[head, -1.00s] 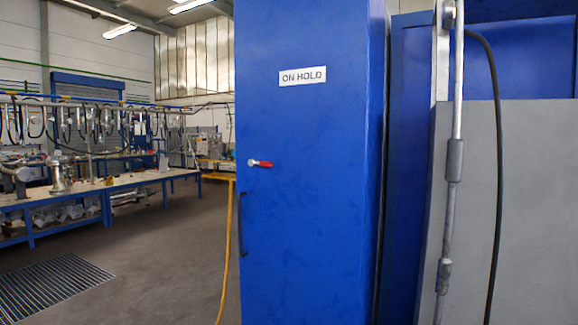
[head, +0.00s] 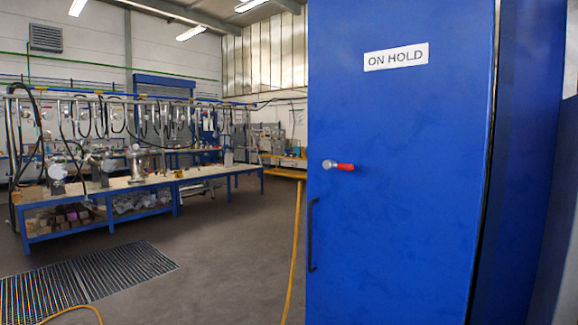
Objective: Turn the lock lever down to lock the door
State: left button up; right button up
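The lock lever (head: 345,167) has a red grip and a silver pivot at its left end. It sits on the blue cabinet door (head: 400,230) in the head view and lies nearly level, with the grip pointing right. The door appears shut. A black vertical handle (head: 312,235) is on the door's left edge, below the lever. A white "ON HOLD" sign (head: 396,57) is on the door's upper part. Neither of my grippers is in view.
A long blue-framed workbench (head: 140,185) with pipes and fittings stands at the left. A yellow hose (head: 293,250) hangs beside the door's left edge. A floor grate (head: 90,275) lies at lower left. The grey floor between is mostly clear.

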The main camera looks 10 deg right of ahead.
aim_at(340, 166)
jog(key=u, duration=0.15)
jog(key=i, duration=0.85)
jog(key=z, duration=0.25)
